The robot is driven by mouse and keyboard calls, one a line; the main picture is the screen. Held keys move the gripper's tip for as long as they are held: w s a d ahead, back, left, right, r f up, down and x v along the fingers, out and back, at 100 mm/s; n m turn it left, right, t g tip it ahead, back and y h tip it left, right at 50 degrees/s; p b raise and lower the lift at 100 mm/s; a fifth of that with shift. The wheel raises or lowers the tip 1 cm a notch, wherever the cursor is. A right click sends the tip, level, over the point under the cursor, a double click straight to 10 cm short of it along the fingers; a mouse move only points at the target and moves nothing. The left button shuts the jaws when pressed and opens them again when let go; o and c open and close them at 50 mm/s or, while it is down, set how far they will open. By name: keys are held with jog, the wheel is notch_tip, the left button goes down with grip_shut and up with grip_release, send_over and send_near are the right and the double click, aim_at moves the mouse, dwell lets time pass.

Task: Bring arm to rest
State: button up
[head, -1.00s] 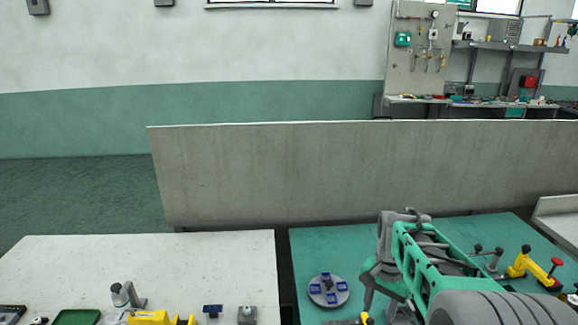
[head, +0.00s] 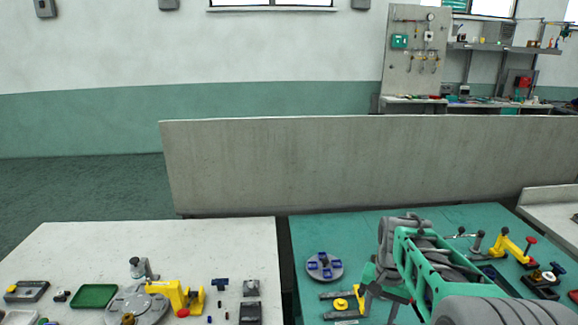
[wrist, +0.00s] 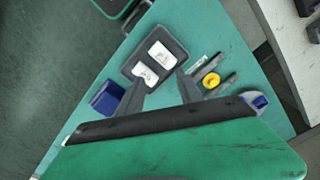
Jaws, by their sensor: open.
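My green and grey arm reaches over the teal table (head: 340,235) at the right of the head view. My gripper (head: 385,296) shows partly there, beyond the forearm. In the wrist view my gripper (wrist: 162,76) has its two dark fingers spread apart with nothing held between them. A dark tray (wrist: 129,67) with two white pieces lies beyond the fingertips. I cannot tell the height of the fingers above it.
A grey disc with blue blocks (head: 324,267) lies left of my arm. A yellow clamp (head: 512,247) stands to its right. The white table (head: 150,240) at left holds a green tray (head: 94,296) and a yellow clamp (head: 180,295). A low grey partition (head: 360,165) stands behind.

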jog(key=s+f, duration=0.1)
jog(key=s+f+n, duration=0.1)
jog(key=s, duration=0.1)
jog(key=s+a+f+n+g, duration=0.1)
jog(key=s+f, duration=0.1)
jog(key=shift+s+f, duration=0.1)
jog(key=shift+s, duration=0.1)
jog(key=s+a+r+n+t, duration=0.2)
jog(key=s+a+r+n, duration=0.15)
jog(key=s, duration=0.75)
notch_tip(320, 180, up, 6)
jog(key=w+a+t, duration=0.1)
jog(key=a+t, duration=0.1)
jog(key=shift+a, duration=0.4)
